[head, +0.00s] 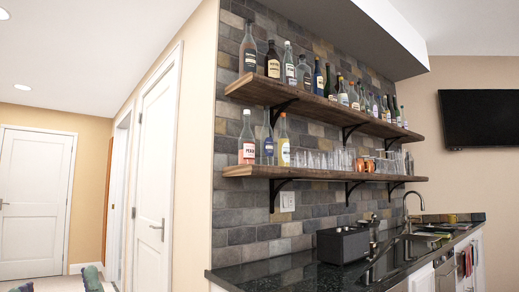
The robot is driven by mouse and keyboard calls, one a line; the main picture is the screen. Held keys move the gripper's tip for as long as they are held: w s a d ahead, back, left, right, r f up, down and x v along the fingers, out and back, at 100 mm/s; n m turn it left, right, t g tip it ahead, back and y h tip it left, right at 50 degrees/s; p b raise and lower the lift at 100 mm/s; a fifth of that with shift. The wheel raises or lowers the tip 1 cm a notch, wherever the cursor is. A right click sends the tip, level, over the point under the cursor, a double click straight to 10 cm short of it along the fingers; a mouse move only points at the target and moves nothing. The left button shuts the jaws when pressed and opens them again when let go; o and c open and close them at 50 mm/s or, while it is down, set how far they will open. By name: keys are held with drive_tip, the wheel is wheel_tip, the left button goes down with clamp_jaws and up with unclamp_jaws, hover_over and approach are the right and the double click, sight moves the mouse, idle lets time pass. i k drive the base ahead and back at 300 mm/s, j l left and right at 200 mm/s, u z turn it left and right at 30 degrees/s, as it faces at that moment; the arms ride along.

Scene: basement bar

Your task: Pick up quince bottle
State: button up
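Three bottles stand upright at the left end of the lower wooden shelf (330,178) in the head view. One is clear with a red-and-pink label (247,148). Beside it is a slim bluish bottle (267,145), then a bottle with a yellow label (284,149). The label words are too small to read surely, so I cannot tell which bottle is the quince one. My gripper is not in view.
Glasses (320,160) and copper-coloured mugs (364,165) fill the lower shelf to the right. Below is a dark counter (290,277) with a black box-shaped appliance (343,245) and a tap (408,210). Colourful objects (92,278) sit low at left; white doors stand behind.

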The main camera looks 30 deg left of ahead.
sight(267, 134)
drive_tip(key=i+j, duration=0.15)
drive_tip(key=j, duration=0.25)
drive_tip(key=i+j, duration=0.15)
drive_tip(key=j, duration=0.25)
drive_tip(key=i+j, duration=0.2)
drive_tip(key=j, duration=0.2)
